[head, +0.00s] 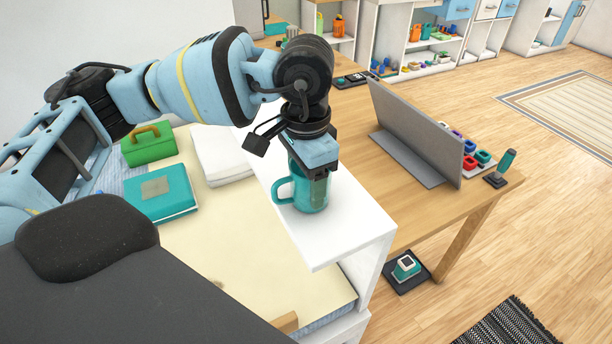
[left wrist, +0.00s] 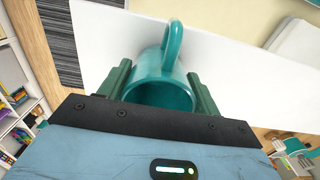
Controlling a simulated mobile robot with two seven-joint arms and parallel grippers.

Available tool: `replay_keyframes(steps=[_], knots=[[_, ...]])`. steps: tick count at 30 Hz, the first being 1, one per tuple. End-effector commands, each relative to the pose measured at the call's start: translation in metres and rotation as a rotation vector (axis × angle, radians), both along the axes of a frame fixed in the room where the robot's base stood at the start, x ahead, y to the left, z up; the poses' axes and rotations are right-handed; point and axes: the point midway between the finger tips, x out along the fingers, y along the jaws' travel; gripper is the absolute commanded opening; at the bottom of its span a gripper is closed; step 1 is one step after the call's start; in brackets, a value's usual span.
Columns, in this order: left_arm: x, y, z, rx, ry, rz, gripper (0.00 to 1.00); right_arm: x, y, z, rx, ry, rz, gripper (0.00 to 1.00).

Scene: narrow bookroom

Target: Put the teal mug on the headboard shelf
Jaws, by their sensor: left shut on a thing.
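The teal mug (head: 311,192) is upright at the white headboard shelf (head: 342,228), near its front end, with its handle to the left in the head view. My left gripper (head: 313,172) comes down on it from above and is shut on it. In the left wrist view the mug (left wrist: 160,93) sits between the two green fingers, its handle pointing up in the picture, over the white shelf top (left wrist: 225,50). I cannot tell whether the mug's base touches the shelf. My right gripper is not in view.
A bed (head: 235,240) left of the shelf bears a teal book (head: 160,192), a green case (head: 148,146) and a white pillow (head: 218,152). To the right, a wooden desk (head: 400,205) carries a grey panel (head: 415,130) and small coloured items. The floor at right is mostly free.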

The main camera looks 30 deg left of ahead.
Motion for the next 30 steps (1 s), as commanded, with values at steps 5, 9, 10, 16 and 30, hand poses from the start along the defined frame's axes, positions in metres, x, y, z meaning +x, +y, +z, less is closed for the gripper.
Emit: replay_keyframes(steps=[5, 9, 10, 16, 30], knots=[[0.000, 0.000, -0.002, 0.001, 0.002, 0.001, 0.80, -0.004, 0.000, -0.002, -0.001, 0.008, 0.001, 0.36], [0.000, 0.000, -0.002, 0.001, 0.001, 0.001, 0.85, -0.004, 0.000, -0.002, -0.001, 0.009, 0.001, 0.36], [0.000, 0.000, -0.002, 0.001, 0.001, 0.001, 0.85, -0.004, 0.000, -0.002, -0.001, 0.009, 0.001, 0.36], [0.000, 0.000, 0.002, 0.000, -0.001, 0.000, 0.85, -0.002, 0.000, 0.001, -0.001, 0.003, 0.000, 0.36], [0.001, -0.001, 0.078, -0.001, -0.002, -0.001, 0.85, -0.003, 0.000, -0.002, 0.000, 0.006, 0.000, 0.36]])
